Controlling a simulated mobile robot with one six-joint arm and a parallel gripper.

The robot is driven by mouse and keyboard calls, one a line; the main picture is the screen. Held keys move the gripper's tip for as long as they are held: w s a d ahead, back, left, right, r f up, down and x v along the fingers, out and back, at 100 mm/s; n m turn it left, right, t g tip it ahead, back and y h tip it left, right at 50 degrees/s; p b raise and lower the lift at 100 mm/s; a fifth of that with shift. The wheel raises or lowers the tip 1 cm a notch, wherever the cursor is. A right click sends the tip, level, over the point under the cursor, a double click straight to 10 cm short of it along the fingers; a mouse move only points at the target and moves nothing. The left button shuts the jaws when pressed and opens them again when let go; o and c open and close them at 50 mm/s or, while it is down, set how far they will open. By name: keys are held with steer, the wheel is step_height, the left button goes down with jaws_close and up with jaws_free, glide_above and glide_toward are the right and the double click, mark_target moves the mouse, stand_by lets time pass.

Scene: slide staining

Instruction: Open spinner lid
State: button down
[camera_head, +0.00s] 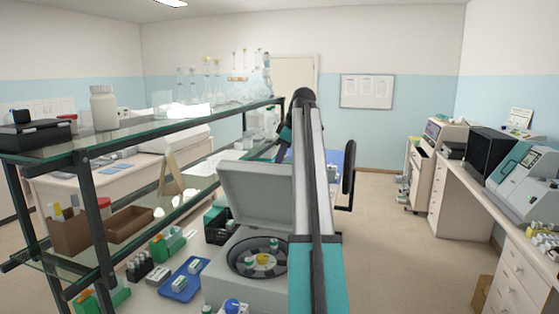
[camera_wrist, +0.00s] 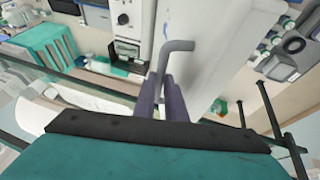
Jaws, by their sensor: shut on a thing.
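The spinner (camera_head: 222,283) is a pale grey box on the bench in the head view. Its lid (camera_head: 258,196) stands raised and tilted back, and the round rotor (camera_head: 240,262) with several small pieces in it is exposed. In the wrist view the lid appears as a broad pale panel (camera_wrist: 205,75) with a bent grey handle (camera_wrist: 178,46). My gripper (camera_wrist: 165,84), with purple fingers, is shut on the handle. In the head view my arm covers the right side of the spinner and hides the gripper and handle.
A glass shelf with dark posts (camera_head: 91,215) stands left of the spinner. The floor (camera_head: 410,230) to the right is open.

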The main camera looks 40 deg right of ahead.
steer(key=shift+d+f, duration=0.1)
steer(key=shift+f, duration=0.4)
steer(key=c, duration=2.1)
jaws_free()
steer(key=shift+o, duration=1.4)
steer(key=shift+w+d+f, duration=0.3)
steer(key=shift+w+d, duration=0.1)
steer(key=shift+w, duration=0.05)
steer(key=shift+s+a+r, duration=0.3)
steer(key=shift+r, duration=0.1)
steer(key=shift+w+d+r, duration=0.1)
steer(key=shift+d, duration=0.05)
steer(key=shift+r+p, duration=0.3)
steer(key=p+v, duration=0.2)
steer(key=v, duration=0.4)
steer(key=shift+s+r, duration=0.2)
steer(key=shift+s, duration=0.15)
